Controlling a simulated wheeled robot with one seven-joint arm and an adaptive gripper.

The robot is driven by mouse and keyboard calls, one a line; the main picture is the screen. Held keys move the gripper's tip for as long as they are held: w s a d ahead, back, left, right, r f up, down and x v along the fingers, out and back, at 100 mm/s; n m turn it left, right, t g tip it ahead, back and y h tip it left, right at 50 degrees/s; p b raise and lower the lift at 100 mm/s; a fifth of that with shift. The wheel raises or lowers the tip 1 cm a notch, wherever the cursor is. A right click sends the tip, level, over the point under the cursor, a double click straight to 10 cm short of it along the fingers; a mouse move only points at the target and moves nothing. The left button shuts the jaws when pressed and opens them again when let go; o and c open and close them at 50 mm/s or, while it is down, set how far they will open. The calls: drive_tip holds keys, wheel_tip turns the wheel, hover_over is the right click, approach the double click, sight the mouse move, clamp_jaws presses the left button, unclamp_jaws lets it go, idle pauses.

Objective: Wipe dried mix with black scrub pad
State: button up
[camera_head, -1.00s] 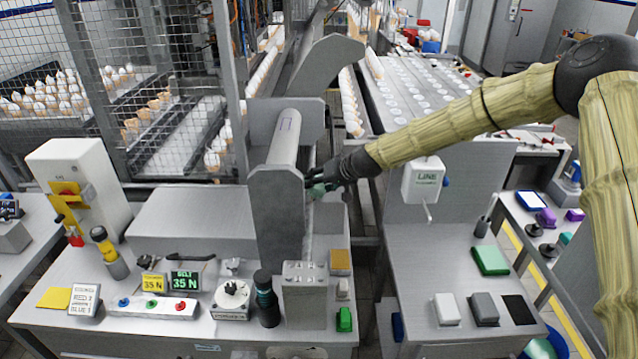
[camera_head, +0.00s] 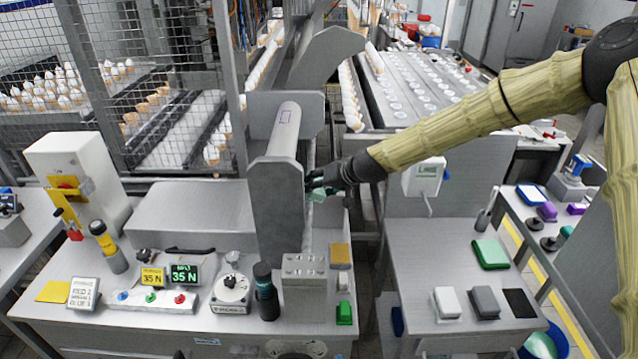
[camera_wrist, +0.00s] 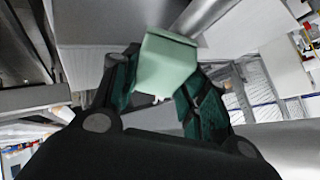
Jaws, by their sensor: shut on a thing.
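My gripper (camera_head: 320,187) is beside the right side of a grey upright plate (camera_head: 280,210) at the end of a metal cylinder (camera_head: 285,130). In the wrist view my gripper (camera_wrist: 165,85) is shut on a pale green block (camera_wrist: 168,62), which sits between the dark green fingers. A flat black pad (camera_head: 519,303), which looks like the black scrub pad, lies at the front right of the right-hand bench, away from my gripper. I cannot make out any dried mix, and whether the held block touches metal is unclear.
A white block (camera_head: 446,302), a grey block (camera_head: 484,302) and a green pad (camera_head: 490,254) share the right bench (camera_head: 425,255). A metal box (camera_head: 305,285), a dark bottle (camera_head: 266,292) and a control strip (camera_head: 152,300) crowd the left bench. A gap separates the benches.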

sight(315, 195)
drive_tip(key=shift+s, duration=2.6)
drive_tip(key=shift+w+d+r, duration=0.1)
drive_tip(key=shift+d+r, duration=0.25)
drive_tip(key=shift+r, duration=0.3)
drive_tip(key=shift+d+r+p, duration=0.4)
drive_tip(key=shift+r+p, duration=0.05)
drive_tip(key=shift+r, duration=0.2)
drive_tip(key=shift+d+r+p, duration=0.35)
drive_tip(key=shift+r+p, duration=0.05)
drive_tip(key=shift+r, duration=0.3)
drive_tip(key=shift+d+r+p, duration=0.4)
drive_tip(key=shift+r+p, duration=0.05)
drive_tip(key=shift+r, duration=0.2)
drive_tip(key=r, duration=0.1)
drive_tip(key=d+r+p, duration=0.1)
drive_tip(key=shift+d+r, duration=0.25)
drive_tip(key=shift+r, duration=0.05)
drive_tip(key=shift+a+f, duration=0.1)
drive_tip(key=shift+f, duration=0.1)
